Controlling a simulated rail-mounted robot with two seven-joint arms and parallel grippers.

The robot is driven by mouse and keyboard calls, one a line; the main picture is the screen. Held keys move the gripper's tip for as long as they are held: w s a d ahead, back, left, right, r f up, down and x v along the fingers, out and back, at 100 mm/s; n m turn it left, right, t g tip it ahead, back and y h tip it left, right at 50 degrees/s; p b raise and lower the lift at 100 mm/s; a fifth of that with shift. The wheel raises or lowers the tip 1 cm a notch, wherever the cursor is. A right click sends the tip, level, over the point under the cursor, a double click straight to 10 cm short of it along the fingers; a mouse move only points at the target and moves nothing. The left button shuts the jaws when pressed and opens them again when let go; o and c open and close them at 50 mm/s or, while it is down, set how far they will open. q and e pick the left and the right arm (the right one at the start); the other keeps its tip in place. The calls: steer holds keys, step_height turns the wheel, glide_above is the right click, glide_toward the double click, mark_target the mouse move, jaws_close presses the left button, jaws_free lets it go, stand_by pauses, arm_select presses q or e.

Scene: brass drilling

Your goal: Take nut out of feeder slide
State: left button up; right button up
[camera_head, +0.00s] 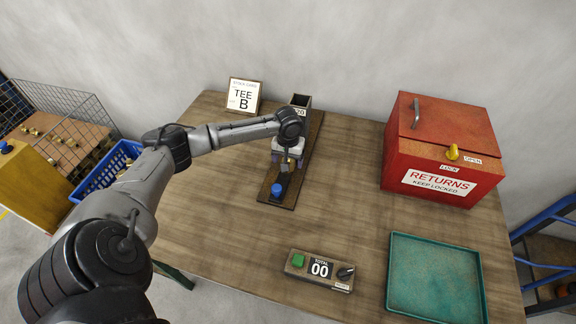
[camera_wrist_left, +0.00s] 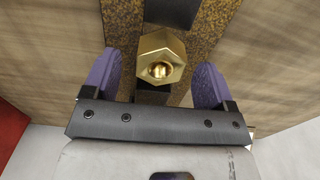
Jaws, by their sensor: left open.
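A brass hex nut (camera_wrist_left: 160,58) with a hole in its middle sits on the feeder slide (camera_wrist_left: 205,18) in the left wrist view. My left gripper (camera_wrist_left: 156,80) is open, with one purple finger on each side of the nut and a visible gap to it. In the head view my left gripper (camera_head: 287,165) hangs over the lower part of the feeder slide (camera_head: 315,132), which lies on the table. The nut is hard to make out there, mostly hidden by the gripper. My right gripper is not in view.
A blue knob (camera_head: 277,190) stands at the slide's near end. A "TEE B" card (camera_head: 243,95) stands at the back. The table's left front is clear.

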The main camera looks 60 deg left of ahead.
arm_select(q)
steer(key=shift+f, duration=0.85)
steer(key=shift+c, duration=0.4)
steer(key=c, duration=1.2)
steer(key=shift+r, duration=0.1)
